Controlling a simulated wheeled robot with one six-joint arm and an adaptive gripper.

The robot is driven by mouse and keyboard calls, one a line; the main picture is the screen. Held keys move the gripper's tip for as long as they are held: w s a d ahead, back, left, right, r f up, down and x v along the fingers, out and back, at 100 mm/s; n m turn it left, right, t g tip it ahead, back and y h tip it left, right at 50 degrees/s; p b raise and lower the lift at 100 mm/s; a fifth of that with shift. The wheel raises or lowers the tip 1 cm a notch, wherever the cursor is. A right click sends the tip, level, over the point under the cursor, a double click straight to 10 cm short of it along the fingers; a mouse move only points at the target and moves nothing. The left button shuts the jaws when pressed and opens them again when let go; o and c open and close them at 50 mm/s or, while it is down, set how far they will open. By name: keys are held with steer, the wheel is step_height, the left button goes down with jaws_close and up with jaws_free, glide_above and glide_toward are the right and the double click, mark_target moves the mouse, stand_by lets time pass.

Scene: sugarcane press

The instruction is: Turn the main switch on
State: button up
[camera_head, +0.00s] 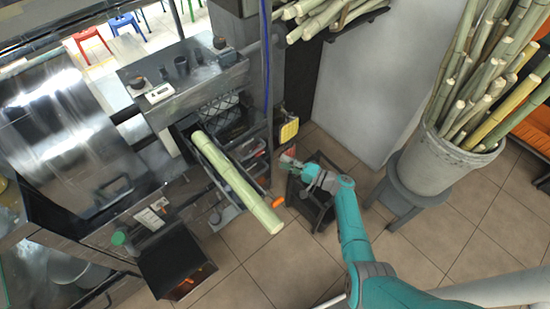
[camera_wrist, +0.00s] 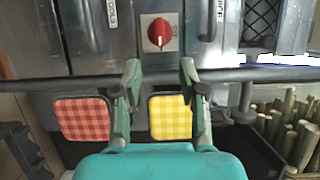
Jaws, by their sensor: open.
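The main switch (camera_wrist: 158,32) shows in the wrist view as a red rotary knob on a pale plate, set in a grey metal panel (camera_wrist: 120,50). Its grip stands about upright. My gripper (camera_wrist: 158,72) is open and empty, with its two green fingers apart below the knob in the picture. The fingers do not appear to touch the knob. In the head view my gripper (camera_head: 290,162) is beside the right side of the press, and the switch itself cannot be made out there.
A horizontal bar (camera_wrist: 240,74) crosses by the fingers. Red (camera_wrist: 84,118) and yellow (camera_wrist: 170,117) checkered pads hang below it. A long cane (camera_head: 235,180) lies in the press chute. A bucket of canes (camera_head: 440,165) stands on a stool (camera_head: 405,195) at right. Tiled floor is open in front.

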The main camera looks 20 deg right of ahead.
steer(key=shift+v, duration=1)
